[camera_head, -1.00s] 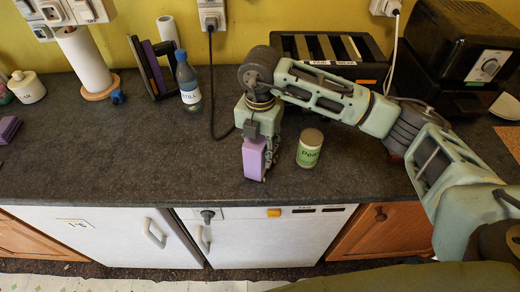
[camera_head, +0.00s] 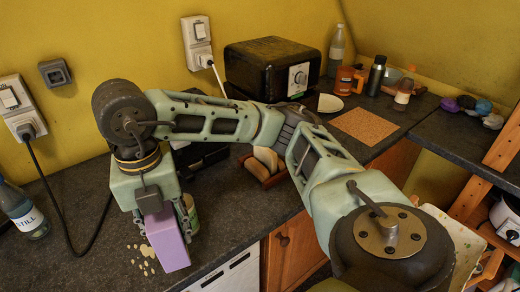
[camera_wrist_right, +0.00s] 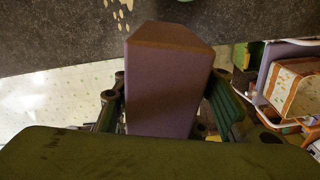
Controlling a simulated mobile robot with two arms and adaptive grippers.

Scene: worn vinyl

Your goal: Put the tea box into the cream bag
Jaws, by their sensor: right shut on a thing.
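My right gripper (camera_head: 168,222) is shut on a plain purple box, the tea box (camera_head: 166,240), which hangs below it near the front edge of the counter. The tea box also fills the middle of the right wrist view (camera_wrist_right: 163,85), between the fingers. No label shows on it. I cannot make out the cream bag for sure. A cream thing with orange trim (camera_wrist_right: 296,90) shows at the right of the right wrist view, beyond the counter. My left gripper is not in view.
A green can (camera_head: 191,213) stands partly hidden behind my right gripper. Pale flakes (camera_head: 146,254) lie on the dark counter (camera_head: 80,265). A bottle (camera_head: 22,212) stands at left. A black toaster oven (camera_head: 270,68), a cork mat (camera_head: 363,126) and several bottles stand further back.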

